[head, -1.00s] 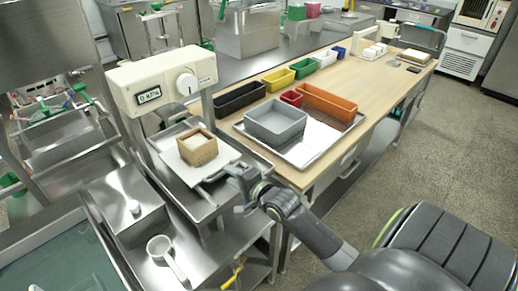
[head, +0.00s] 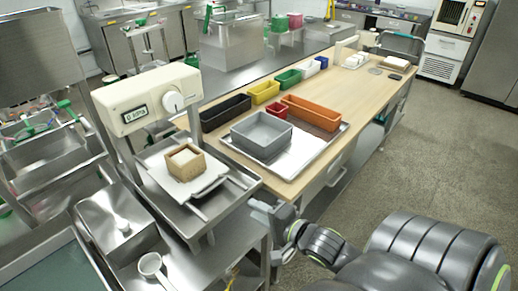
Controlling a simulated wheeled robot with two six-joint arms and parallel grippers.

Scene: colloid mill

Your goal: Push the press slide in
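The press slide is a pale plate (head: 172,184) with a grey handle at its front right. It sticks out of the cream press (head: 148,95), which has a small display and a round dial. My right gripper (head: 258,208) is to the right of the slide, apart from the handle, near the bench corner. It looks empty, but its finger gap is too small to read. My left gripper is not in view.
A steel tray (head: 300,160) holds a grey bin (head: 268,132) on the wooden bench right of the press. Small coloured bins stand behind it. Floor at right is clear.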

